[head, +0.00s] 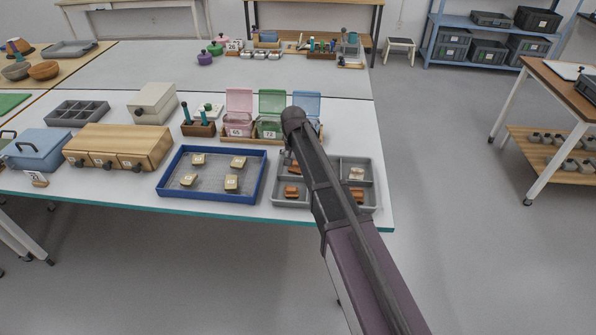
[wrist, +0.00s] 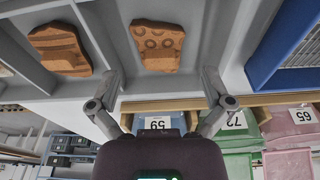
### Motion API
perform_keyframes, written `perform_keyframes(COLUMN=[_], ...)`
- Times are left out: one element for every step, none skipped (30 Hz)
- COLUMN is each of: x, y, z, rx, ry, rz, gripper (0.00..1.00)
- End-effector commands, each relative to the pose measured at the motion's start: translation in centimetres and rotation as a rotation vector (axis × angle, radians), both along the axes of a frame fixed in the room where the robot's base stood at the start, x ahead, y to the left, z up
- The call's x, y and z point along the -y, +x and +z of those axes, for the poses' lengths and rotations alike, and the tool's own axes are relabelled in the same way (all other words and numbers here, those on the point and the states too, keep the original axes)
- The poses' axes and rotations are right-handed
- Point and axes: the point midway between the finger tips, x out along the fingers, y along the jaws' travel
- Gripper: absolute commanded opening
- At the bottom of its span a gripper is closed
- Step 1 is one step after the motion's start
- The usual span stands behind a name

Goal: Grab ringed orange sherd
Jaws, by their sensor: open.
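The ringed orange sherd (wrist: 158,46) has circles pressed along one side and lies in a compartment of the grey tray (wrist: 208,22). My gripper (wrist: 161,82) is open and empty. In the wrist view its two fingertips lie to either side of and below the ringed sherd, apart from it. A striped orange sherd (wrist: 60,48) lies in the neighbouring compartment, past a grey divider.
A blue tray (head: 163,190) with several pale sherds stands left of the grey tray. Lidded bins, one pink (head: 239,108), one green (head: 271,111) and one blue (head: 306,104), stand behind it. Other orange sherds (head: 291,192) lie in its front compartments.

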Motion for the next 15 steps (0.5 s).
perform_keyframes(x=[0.0, -0.1, 0.0, 0.0, 0.0, 0.0, 0.0, 0.0, 0.0, 0.0, 0.0, 0.0, 0.0, 0.0, 0.0], y=[0.2, 0.2, 0.3, 0.3, 0.3, 0.3, 0.4, 0.4, 0.4, 0.4, 0.4, 0.5, 0.5, 0.5, 0.5], z=[-0.8, -1.1, -1.4, -1.6, -1.8, -2.0, -2.2, -2.3, -2.4, -2.5, -2.6, -2.6, -2.6, -2.7, -2.6], rx=[0.0, 0.0, 0.0, 0.0, 0.0, 0.0, 0.0, 0.0, 0.0, 0.0, 0.0, 0.0, 0.0, 0.0, 0.0], ry=[0.0, 0.0, 0.0, 0.0, 0.0, 0.0, 0.0, 0.0, 0.0, 0.0, 0.0, 0.0, 0.0, 0.0, 0.0], rz=[0.0, 0.0, 0.0, 0.0, 0.0, 0.0, 0.0, 0.0, 0.0, 0.0, 0.0, 0.0, 0.0, 0.0, 0.0], gripper=[1.0, 1.0, 1.0, 1.0, 1.0, 1.0, 1.0, 1.0, 1.0, 1.0, 1.0, 1.0, 1.0, 1.0, 1.0])
